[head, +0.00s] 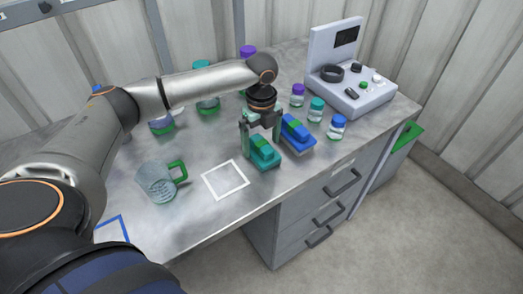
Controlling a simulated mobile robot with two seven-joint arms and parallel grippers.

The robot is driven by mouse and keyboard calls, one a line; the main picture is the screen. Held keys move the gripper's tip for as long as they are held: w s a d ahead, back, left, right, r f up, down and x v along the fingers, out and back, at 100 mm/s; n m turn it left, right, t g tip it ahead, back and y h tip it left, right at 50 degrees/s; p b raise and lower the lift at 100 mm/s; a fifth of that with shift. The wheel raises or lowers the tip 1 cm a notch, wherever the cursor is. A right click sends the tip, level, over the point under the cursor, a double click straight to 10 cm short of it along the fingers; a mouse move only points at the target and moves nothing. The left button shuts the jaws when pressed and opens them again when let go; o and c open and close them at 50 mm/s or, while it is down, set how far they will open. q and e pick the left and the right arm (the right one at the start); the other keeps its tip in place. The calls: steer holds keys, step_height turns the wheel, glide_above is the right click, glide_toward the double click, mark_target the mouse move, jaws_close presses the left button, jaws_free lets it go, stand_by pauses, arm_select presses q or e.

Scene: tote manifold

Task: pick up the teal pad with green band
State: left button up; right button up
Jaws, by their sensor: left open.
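The teal pad with a green band (265,156) sits on the metal bench near its front edge. My left gripper (262,137) is open directly above the pad, pointing down, with its fingers close to the pad's far end. I cannot tell whether the fingers touch it. A similar blue pad with a green band (297,134) lies just to the right of the teal one. My right gripper is not in view.
A glass beaker with a green handle (157,183) stands at the left, beside a white square outline (225,180). Small jars with purple (297,95), teal (316,110) and blue (337,128) lids stand to the right. A grey instrument (351,97) stands behind them.

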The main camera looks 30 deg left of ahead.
arm_select(q)
step_height(320, 180, down, 2)
steer(key=shift+f, duration=0.1)
steer(key=c, duration=1.2)
